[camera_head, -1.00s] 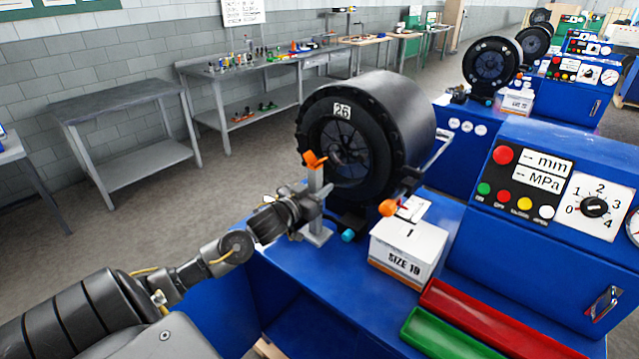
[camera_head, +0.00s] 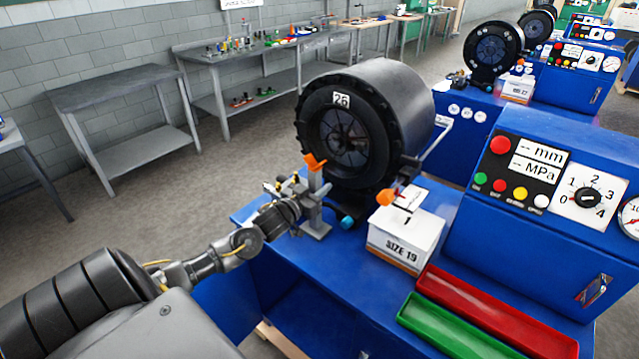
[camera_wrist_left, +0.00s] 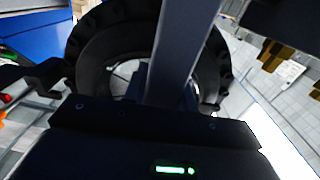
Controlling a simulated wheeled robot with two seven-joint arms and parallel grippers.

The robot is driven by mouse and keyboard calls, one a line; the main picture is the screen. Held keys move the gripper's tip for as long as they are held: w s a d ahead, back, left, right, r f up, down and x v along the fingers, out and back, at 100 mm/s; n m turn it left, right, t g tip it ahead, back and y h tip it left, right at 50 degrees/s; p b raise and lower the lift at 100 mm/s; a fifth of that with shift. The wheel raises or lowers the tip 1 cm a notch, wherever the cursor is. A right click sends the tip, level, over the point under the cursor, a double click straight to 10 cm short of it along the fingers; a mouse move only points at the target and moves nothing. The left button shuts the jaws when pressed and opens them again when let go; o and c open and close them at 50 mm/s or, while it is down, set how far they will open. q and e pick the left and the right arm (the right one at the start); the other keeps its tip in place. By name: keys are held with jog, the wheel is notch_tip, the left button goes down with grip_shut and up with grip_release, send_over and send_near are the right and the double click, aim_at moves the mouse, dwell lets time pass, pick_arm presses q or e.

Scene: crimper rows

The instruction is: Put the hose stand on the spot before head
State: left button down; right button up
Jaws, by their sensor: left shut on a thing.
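The hose stand (camera_head: 316,213) is a grey post on a flat foot with an orange V-shaped cradle on top. It stands upright at the blue machine's left front edge, before the black crimper head (camera_head: 345,135) marked 26. My left gripper (camera_head: 306,200) is shut on its post from the left. In the left wrist view the grey post (camera_wrist_left: 182,55) rises between the jaws, with the dark ring of the head (camera_wrist_left: 95,60) behind it. Whether the foot touches the blue top cannot be told. The spot itself is not clearly visible. My right gripper is not in view.
A white SIZE 19 box (camera_head: 404,240) stands right of the stand, with a second orange-topped piece (camera_head: 387,198) close behind it. A red tray (camera_head: 490,315) and a green tray (camera_head: 455,335) lie at the front right. A control panel (camera_head: 520,172) rises at the right.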

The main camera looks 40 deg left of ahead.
pick_arm(q)
jog(key=shift+r, duration=0.35)
jog(key=c, duration=1.4)
grip_release()
jog(key=shift+f, duration=0.4)
jog(key=shift+c, duration=0.2)
jog(key=o, duration=0.3)
jog(key=shift+s+d+r, duration=0.15)
jog(key=shift+s+f, duration=0.2)
jog(key=shift+s, duration=0.05)
jog(key=shift+s+r+b, duration=0.2)
jog(key=shift+s+b, duration=1.25)
jog(key=shift+s, duration=4.3)
jog(key=shift+d+f, duration=0.1)
